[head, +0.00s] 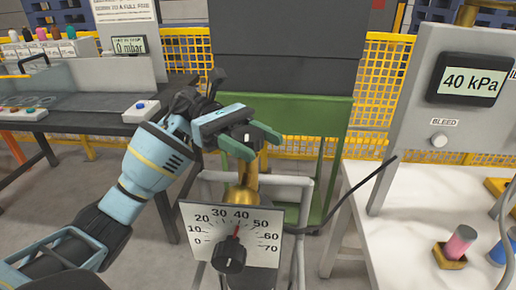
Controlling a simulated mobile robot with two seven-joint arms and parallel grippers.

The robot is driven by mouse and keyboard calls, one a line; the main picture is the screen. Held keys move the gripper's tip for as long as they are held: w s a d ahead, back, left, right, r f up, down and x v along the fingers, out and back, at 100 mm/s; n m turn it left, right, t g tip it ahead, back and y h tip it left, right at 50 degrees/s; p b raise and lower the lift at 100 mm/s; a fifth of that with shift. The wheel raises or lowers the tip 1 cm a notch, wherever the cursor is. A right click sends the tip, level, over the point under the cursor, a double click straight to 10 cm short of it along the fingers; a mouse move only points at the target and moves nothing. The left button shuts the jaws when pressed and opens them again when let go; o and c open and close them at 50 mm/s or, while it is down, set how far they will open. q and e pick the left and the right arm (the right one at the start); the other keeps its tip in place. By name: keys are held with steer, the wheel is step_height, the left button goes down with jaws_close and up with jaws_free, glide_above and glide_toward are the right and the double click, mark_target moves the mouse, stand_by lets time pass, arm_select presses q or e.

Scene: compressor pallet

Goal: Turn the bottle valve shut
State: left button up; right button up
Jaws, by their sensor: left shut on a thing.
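The brass bottle valve (243,188) stands upright in the middle of the head view, inside a grey tube frame. My left gripper (250,142) is at the top of the valve, its greenish fingers closed around a small dark part there. The fingers hide most of that part, so its turned position cannot be read. The bottle itself is mostly hidden behind the plate. My right gripper is not in view.
A grey panel at right has a display (471,80) reading 40 kPa and a BLEED knob (439,140). A green cart (300,115) stands behind the valve. A dark bench (80,118) is at left.

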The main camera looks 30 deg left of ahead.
arm_select(q)
steer(key=shift+s+m+g+y+b, duration=0.1)
steer(key=shift+m+g+y+b, duration=0.3)
steer(key=shift+m+g, duration=0.5)
steer(key=o, duration=1)
steer(key=shift+a, duration=0.1)
steer(key=shift+b+v, duration=0.7)
steer(key=shift+v, duration=3.15)
